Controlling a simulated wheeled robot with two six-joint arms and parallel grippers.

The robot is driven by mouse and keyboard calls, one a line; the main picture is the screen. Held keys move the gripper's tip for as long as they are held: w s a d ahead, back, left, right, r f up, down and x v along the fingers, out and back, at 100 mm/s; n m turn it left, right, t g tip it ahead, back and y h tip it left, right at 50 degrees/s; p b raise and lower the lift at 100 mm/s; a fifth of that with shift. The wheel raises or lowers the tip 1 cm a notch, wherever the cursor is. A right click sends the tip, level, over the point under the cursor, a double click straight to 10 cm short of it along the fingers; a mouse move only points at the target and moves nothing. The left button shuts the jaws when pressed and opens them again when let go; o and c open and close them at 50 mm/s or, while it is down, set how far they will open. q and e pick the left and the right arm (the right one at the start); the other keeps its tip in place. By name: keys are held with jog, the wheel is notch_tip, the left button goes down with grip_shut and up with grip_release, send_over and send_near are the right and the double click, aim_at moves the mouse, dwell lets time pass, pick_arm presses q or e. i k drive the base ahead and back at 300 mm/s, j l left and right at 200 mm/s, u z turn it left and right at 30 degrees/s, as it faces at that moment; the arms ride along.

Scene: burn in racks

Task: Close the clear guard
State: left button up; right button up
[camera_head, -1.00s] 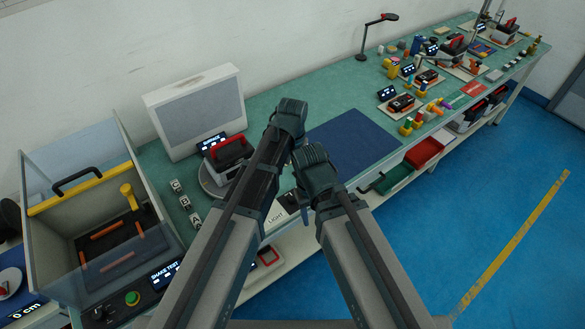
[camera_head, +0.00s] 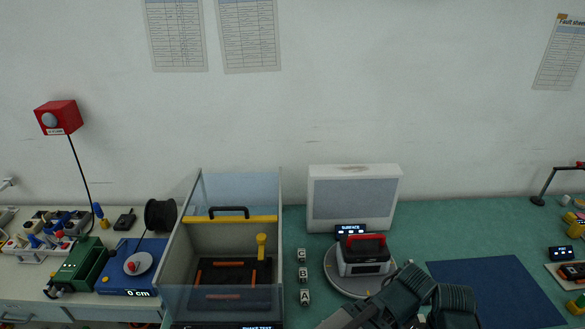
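The shake test box (camera_head: 175,268) stands on the bench left of centre, with pale side walls and a see-through front. Its clear guard (camera_head: 240,188) stands up at the back, above a yellow bar (camera_head: 262,219) with a black handle (camera_head: 229,212). The top of the box looks open. Inside are a dark plate with orange strips (camera_head: 232,273) and a yellow post (camera_head: 262,246). My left gripper (camera_head: 405,285) and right gripper (camera_head: 455,302) are at the bottom right, away from the box. Their fingers are not clear enough to judge.
A grey turntable (camera_head: 335,279) holds a red-handled device (camera_head: 366,256), with a white panel (camera_head: 354,197) behind it. Cubes marked C, B and A (camera_head: 303,275) stand right of the box. A blue scale (camera_head: 115,274) and black spool (camera_head: 160,214) are left.

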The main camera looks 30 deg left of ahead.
aim_at(211, 218)
jog(key=u, duration=1.65)
